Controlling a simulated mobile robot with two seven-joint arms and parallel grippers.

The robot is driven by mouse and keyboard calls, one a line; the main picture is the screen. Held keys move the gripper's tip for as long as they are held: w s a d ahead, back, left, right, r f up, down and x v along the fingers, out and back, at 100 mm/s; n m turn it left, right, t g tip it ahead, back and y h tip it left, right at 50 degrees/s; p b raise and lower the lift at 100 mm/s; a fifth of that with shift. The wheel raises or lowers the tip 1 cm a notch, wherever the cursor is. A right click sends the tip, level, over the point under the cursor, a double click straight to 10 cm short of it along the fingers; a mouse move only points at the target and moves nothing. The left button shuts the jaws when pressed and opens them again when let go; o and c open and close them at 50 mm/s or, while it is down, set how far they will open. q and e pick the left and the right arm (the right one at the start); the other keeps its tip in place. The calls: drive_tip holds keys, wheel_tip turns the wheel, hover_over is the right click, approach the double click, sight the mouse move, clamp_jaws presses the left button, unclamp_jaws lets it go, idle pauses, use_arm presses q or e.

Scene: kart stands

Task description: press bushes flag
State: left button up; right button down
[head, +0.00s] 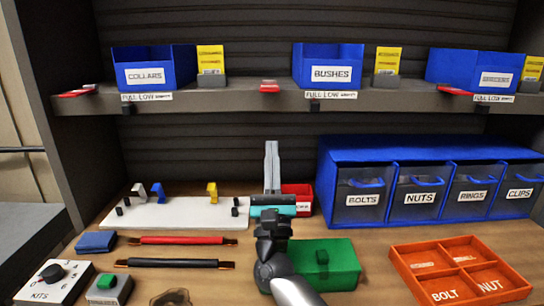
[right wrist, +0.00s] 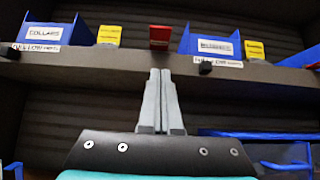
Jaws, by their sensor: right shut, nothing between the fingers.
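The bushes bin (head: 331,68) is blue, labelled BUSHES, and stands on the upper shelf. A small red flag (head: 269,87) sits at the shelf's front edge, left of that bin. In the right wrist view the red flag (right wrist: 159,37) shows just above my fingertips, between the COLLARS and BUSHES bins. My right gripper (head: 271,146) is shut and empty, pointing up below the shelf edge. It also shows in the right wrist view (right wrist: 160,72), with its fingers together. A gap shows between fingertips and flag in the head view. My left gripper is not in view.
The shelf (head: 220,100) also holds the COLLARS bin (head: 152,70), a third blue bin (head: 474,68), yellow cards and other red flags (head: 75,92). Below are blue drawers (head: 418,150), a white fixture board (head: 175,214), a green box (head: 325,262) and an orange tray (head: 455,270).

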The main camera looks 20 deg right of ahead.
approach(270, 86)
drive_tip(key=w, duration=0.1)
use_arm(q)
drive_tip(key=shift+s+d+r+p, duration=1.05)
use_arm(e)
drive_tip(key=r, duration=0.3)
drive_tip(key=shift+w+d+r, duration=0.25)
drive_tip(key=shift+w+d, duration=0.05)
drive_tip(key=shift+w, duration=0.1)
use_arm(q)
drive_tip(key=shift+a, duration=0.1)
